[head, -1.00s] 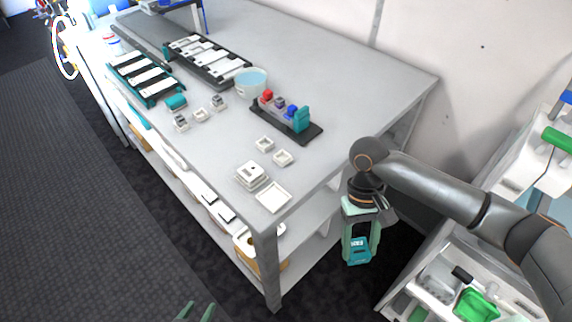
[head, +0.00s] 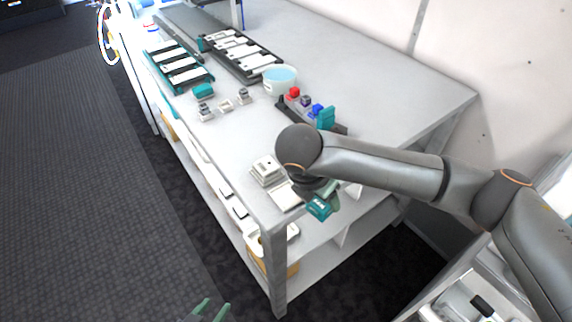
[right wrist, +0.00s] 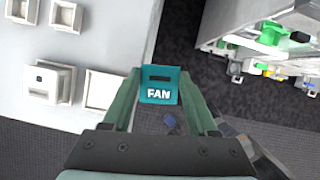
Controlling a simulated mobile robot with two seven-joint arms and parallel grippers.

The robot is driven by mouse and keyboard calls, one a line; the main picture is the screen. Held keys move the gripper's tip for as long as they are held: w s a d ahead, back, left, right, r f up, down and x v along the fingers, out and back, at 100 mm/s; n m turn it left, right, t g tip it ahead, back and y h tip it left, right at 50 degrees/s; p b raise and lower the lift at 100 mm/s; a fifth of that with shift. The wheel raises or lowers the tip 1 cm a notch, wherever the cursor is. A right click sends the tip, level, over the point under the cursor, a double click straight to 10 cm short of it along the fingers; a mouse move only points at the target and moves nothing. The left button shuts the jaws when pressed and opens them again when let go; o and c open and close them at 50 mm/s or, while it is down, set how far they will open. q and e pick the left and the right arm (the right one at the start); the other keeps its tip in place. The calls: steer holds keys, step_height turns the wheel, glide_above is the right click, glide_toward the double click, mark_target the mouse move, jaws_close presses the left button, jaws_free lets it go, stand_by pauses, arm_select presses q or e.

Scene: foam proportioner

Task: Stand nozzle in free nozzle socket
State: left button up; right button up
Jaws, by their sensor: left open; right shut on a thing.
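My right gripper (right wrist: 160,92) is shut on the teal nozzle (right wrist: 159,86) marked FAN. In the head view this nozzle (head: 319,208) shows below my right arm's wrist, by the table's right edge. The right wrist view shows white square sockets at the left. Two small open ones (right wrist: 66,15) are near the top, and a larger open square (right wrist: 101,91) is close left of the nozzle. Another square holds a white block (right wrist: 42,84). I cannot tell which is the nozzle socket. My left gripper (head: 208,311) is open and empty at the bottom edge of the head view, over the floor.
A dark rack (head: 283,104) with red, purple, blue and teal pieces stands behind my right arm. A light-blue round tub (head: 280,80) and black trays with white plates (head: 240,55) are farther back. A white drawer unit (head: 452,300) stands at the lower right.

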steer(key=w+a+r+n+y, duration=0.1)
steer(key=a+n, duration=0.1)
steer(key=n, duration=0.2)
steer(key=w+a+r+n+y+b, duration=0.1)
steer(key=a+r+n+y, duration=0.1)
steer(key=n, duration=0.3)
steer(key=w+a+r+n+t+y, duration=0.1)
steer(key=a+n+y, duration=0.1)
steer(key=n, duration=0.2)
steer(key=shift+w+a+r+b, duration=0.1)
steer(key=shift+w+r+b, duration=0.05)
steer(key=shift+w+b, duration=0.25)
steer(key=f+n+b, duration=0.1)
steer(key=b, duration=0.1)
steer(key=a+f+n+b, duration=0.1)
steer(key=f+n+y+b, duration=0.1)
steer(key=b, duration=0.1)
steer(key=shift+w+a+b, duration=0.15)
steer(key=shift+a+b, duration=0.1)
steer(key=shift+b, duration=0.05)
steer(key=shift+f, duration=0.2)
steer(key=shift+r, duration=0.1)
